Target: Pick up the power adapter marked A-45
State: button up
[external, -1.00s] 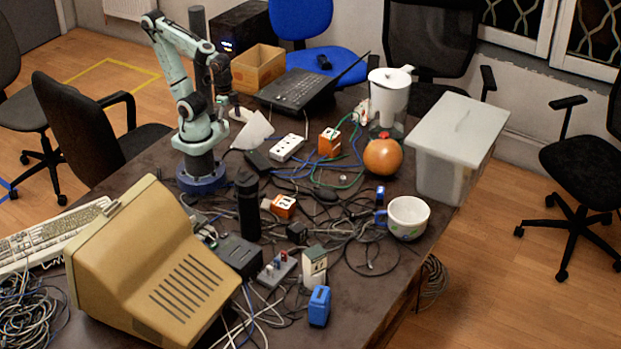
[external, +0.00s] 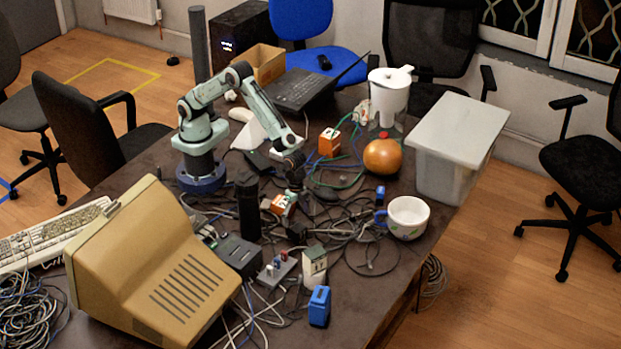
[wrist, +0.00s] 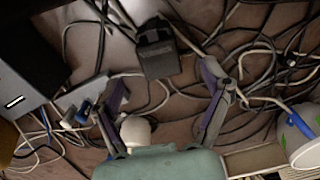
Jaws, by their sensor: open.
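A black power adapter (wrist: 156,50) lies on the cluttered table. In the wrist view it is ahead of my fingertips, roughly centred, with a marking I cannot read. In the external view a small black adapter (external: 297,232) sits among the cables in front of my gripper. Another dark block (external: 259,161) lies farther back, beside my arm. My gripper (wrist: 163,86) is open, with nothing between its fingers. In the external view my gripper (external: 289,190) points down, above or close to an orange-and-white box, which it partly hides.
Loose cables surround the adapter. A black box (external: 240,255) and a grey switch block (external: 276,268) stand to its left and front. A white mug (external: 408,217) is at its right. A tall black cylinder (external: 248,205) stands close to my gripper.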

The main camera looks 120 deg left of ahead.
aim_at(296, 226)
notch_tip(296, 226, down, 7)
jog(key=shift+s+r, duration=0.1)
jog(key=shift+r, duration=0.05)
jog(key=c, duration=1.3)
